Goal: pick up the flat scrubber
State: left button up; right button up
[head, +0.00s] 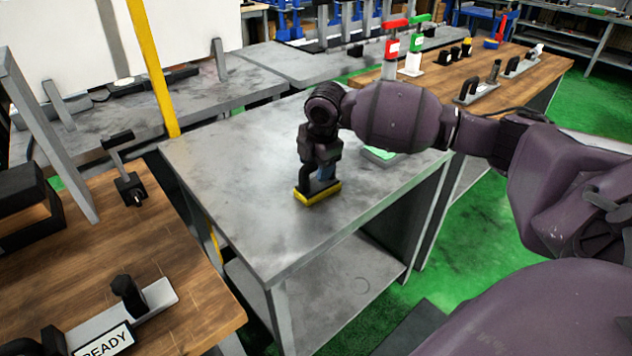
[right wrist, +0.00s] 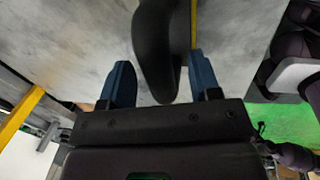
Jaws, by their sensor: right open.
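The flat scrubber (head: 318,194), with a yellow-edged base and a dark upright handle, stands on the grey metal table (head: 240,190). My right gripper (head: 320,174) is right above its base, reaching down from the right. In the right wrist view, the blue fingers of the gripper (right wrist: 161,80) are apart, and the dark curved handle of the scrubber (right wrist: 160,45) lies between them, nearer the right finger. I cannot tell whether a finger touches it. Part of the handle is hidden by the gripper in the head view. My left gripper is not in view.
A green-and-white item (head: 380,155) lies on the table behind my right arm. The table's left and front surface is clear. A wooden bench (head: 190,310) with a READY sign (head: 104,343) stands at the left. Another wooden bench (head: 530,75) with several tools runs at the back right.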

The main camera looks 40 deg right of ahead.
jog(key=shift+f, duration=0.1)
jog(key=c, duration=1)
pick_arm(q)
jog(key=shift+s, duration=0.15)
pick_arm(e)
grip_shut()
jog(key=shift+r, duration=0.5)
pick_arm(q)
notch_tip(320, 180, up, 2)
jog(key=p, duration=0.3)
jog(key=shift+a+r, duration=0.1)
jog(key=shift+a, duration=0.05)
pick_arm(e)
notch_tip(320, 180, up, 19)
